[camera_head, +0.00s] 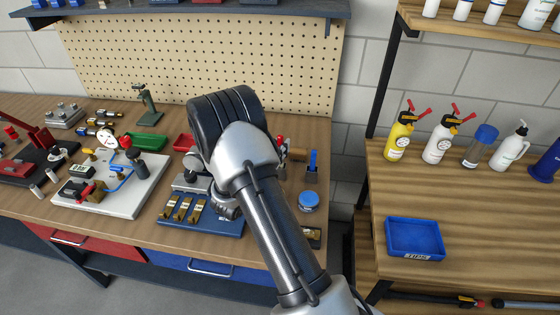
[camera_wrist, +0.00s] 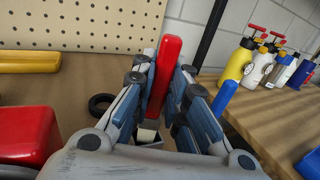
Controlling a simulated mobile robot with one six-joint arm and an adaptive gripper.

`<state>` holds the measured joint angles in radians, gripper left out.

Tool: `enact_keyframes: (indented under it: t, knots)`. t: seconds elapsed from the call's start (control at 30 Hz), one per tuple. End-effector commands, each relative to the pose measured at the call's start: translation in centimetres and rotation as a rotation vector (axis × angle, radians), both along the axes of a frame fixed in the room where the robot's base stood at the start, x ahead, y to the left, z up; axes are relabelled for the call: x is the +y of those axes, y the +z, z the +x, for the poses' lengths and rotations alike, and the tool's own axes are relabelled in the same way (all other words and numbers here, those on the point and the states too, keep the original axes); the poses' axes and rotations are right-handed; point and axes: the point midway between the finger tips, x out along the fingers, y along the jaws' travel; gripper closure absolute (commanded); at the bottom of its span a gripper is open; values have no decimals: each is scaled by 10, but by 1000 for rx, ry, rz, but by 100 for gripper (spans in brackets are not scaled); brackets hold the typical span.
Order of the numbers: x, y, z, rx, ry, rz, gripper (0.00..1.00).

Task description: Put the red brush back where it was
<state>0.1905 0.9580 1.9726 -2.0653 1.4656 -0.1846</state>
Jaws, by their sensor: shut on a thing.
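The red brush (camera_wrist: 165,62) stands nearly upright between the fingers of my gripper (camera_wrist: 163,88) in the wrist view. The gripper is shut on it, and its red end rises above the fingertips. The brush's lower end is hidden by the fingers. A small dark and pale box-like thing (camera_wrist: 148,132) shows below, between the fingers; I cannot tell whether the brush touches it. In the head view my arm covers most of the gripper, and a bit of red (camera_head: 280,139) shows just right of the arm.
A blue upright handle (camera_head: 313,160) stands in a dark holder (camera_head: 311,176), close right of my gripper. A round blue-lidded container (camera_head: 308,200) is nearer the front edge. A black ring (camera_wrist: 101,104) lies left of the fingers. The pegboard (camera_head: 200,55) rises behind.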

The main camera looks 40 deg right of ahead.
Motion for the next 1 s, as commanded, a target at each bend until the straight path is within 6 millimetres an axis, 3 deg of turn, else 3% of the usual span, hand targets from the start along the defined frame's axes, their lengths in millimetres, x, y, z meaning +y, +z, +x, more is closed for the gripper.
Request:
enact_keyframes:
  t: [0.3, 0.7, 0.73, 1.0]
  knots:
    - [0, -42, 0, 2, 0, -1, 100]
    - [0, -47, 0, 1, 0, 0, 100]
    - [0, -47, 0, 1, 0, 0, 86]
    - [0, -45, 0, 1, 0, 0, 68]
